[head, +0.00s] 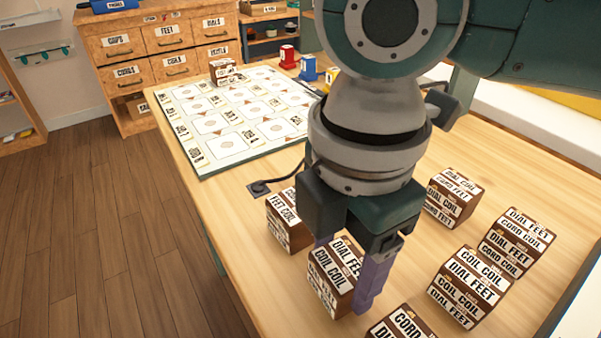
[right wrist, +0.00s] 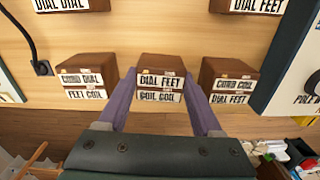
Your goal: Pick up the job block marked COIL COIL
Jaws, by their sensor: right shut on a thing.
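My right gripper (head: 347,272) points down with its purple fingers on either side of a brown block (head: 328,287) and is shut on it. This block carries white labels reading DIAL FEET and COIL COIL. In the right wrist view the same block (right wrist: 160,72) sits between the fingers (right wrist: 160,92), with DIAL FEET above COIL COIL. I cannot tell whether it is clear of the table. Another block (head: 466,287) at the right also shows COIL COIL and DIAL FEET labels. My left gripper is not in view.
A FEET COIL block (head: 283,222) stands close to the left of the held block. Other blocks (head: 453,196) (head: 516,243) (head: 402,324) stand to the right and front. A white board with squares (head: 232,118) lies at the back left. A black cable (head: 262,187) lies beyond the blocks.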

